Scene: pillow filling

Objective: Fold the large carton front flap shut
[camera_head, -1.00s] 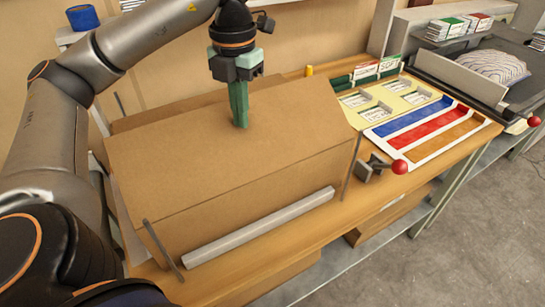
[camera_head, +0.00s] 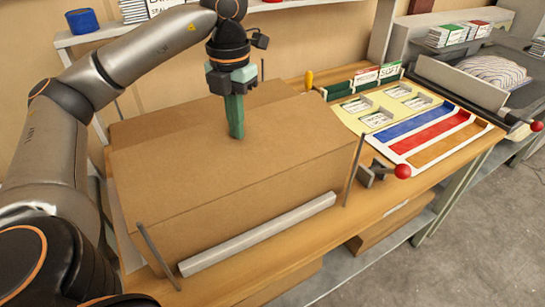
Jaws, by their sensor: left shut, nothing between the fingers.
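The large brown carton (camera_head: 190,235) stands on the wooden bench. Its front flap (camera_head: 280,145) lies over the top, hinged along the near upper edge, and looks close to flat. A strip of the carton's rear top (camera_head: 155,122) shows behind it. My left gripper (camera_head: 237,135) points straight down with its green fingers together and empty. Its fingertips are at the flap, near its far edge; they seem to touch it, but exact contact is hard to tell. My right gripper is out of view.
A grey bar (camera_head: 258,235) runs along the carton's front foot, with thin rods (camera_head: 353,170) at the corners. A red-knobbed lever (camera_head: 385,172) stands right of the carton. Farther right are a tray with coloured strips (camera_head: 430,133) and a striped pillow (camera_head: 496,70).

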